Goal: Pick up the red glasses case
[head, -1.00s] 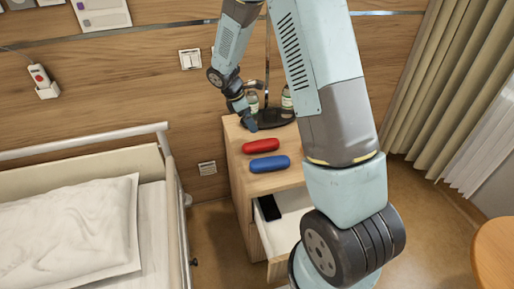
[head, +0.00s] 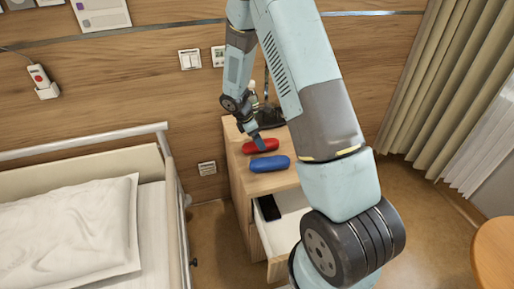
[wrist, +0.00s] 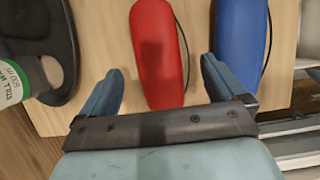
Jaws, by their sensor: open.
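The red glasses case (head: 262,146) lies on top of the bedside cabinet, behind a blue case (head: 270,164). In the wrist view the red case (wrist: 158,55) lies ahead of my gripper (wrist: 160,85), between the lines of its two fingers. My gripper (head: 258,143) is open and empty, above the red case in the head view. The blue case (wrist: 238,45) lies just outside the right finger in the wrist view. Whether the fingers touch the red case cannot be told.
The cabinet top (head: 290,181) has bare wood at its front. A dark round base (wrist: 45,50) and a bottle with a green-white label (wrist: 28,75) stand to the left in the wrist view. An open drawer (head: 283,219) below holds a dark phone (head: 269,207). A bed (head: 75,225) stands left.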

